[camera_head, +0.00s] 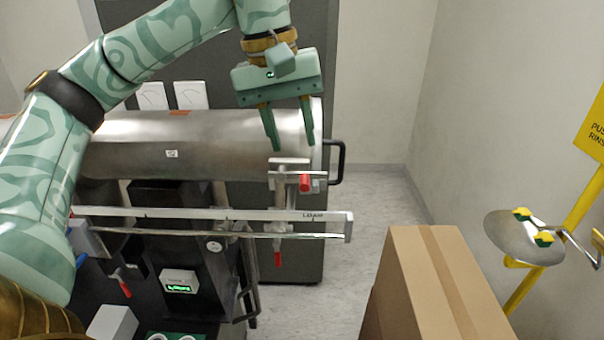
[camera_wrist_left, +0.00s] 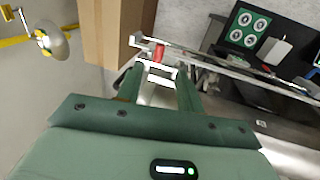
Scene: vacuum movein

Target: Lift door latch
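The door latch (camera_head: 290,180) is a metal bracket with a red handle tip (camera_head: 305,183), at the right end of the steel vacuum cylinder (camera_head: 200,135). My left gripper (camera_head: 294,147) points down just above the latch, its two green fingers apart and nothing held between them. In the left wrist view the red tip (camera_wrist_left: 159,53) shows just beyond the open fingers (camera_wrist_left: 158,88), roughly in line with the space between them. I cannot tell whether a finger touches the bracket. My right gripper is not in view.
A long metal rail (camera_head: 200,213) runs in front of the cylinder. A black handle (camera_head: 340,162) sticks out at its right end. A cardboard box (camera_head: 425,285) stands at front right, with a yellow eyewash station (camera_head: 525,240) beyond. Bare floor (camera_head: 365,210) lies behind the box.

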